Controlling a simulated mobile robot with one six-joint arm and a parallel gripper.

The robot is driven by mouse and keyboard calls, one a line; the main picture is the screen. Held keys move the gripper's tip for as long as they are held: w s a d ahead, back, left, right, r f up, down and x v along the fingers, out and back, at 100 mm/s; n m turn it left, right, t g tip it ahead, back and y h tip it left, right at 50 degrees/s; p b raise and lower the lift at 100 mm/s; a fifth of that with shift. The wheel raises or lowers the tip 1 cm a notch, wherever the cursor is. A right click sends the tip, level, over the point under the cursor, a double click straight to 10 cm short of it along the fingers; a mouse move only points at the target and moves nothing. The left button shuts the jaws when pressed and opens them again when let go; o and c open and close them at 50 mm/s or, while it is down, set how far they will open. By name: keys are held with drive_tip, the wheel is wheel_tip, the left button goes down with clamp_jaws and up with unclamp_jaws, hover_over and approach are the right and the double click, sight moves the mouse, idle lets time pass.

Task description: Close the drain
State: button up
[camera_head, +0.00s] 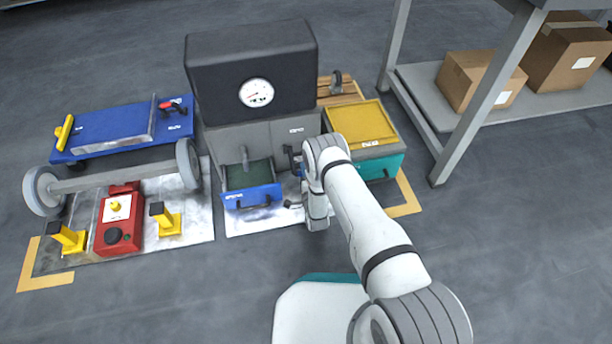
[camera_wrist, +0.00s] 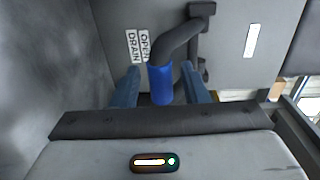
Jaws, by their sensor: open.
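The drain handle is a dark bent lever with a blue grip (camera_wrist: 160,86), on the grey face of the machine (camera_head: 268,137). In the wrist view, a white label (camera_wrist: 137,46) beside it reads DRAIN and OPEN, turned sideways. My gripper (camera_wrist: 161,67) is open, with one finger on each side of the blue grip. Small gaps seem to show between fingers and grip, though I cannot tell whether either touches. In the head view my arm covers most of the gripper and handle; only a dark part of the lever (camera_head: 290,155) shows.
A blue tray (camera_head: 252,196) sits left of my gripper, under a spout. A teal box with a yellow lid (camera_head: 361,123) stands close on the right. A red unit (camera_head: 118,222) and yellow stands lie farther left. A shelf with cartons (camera_head: 478,80) is at back right.

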drive_tip(key=shift+w, duration=0.1)
drive_tip(key=shift+c, duration=0.4)
clamp_jaws()
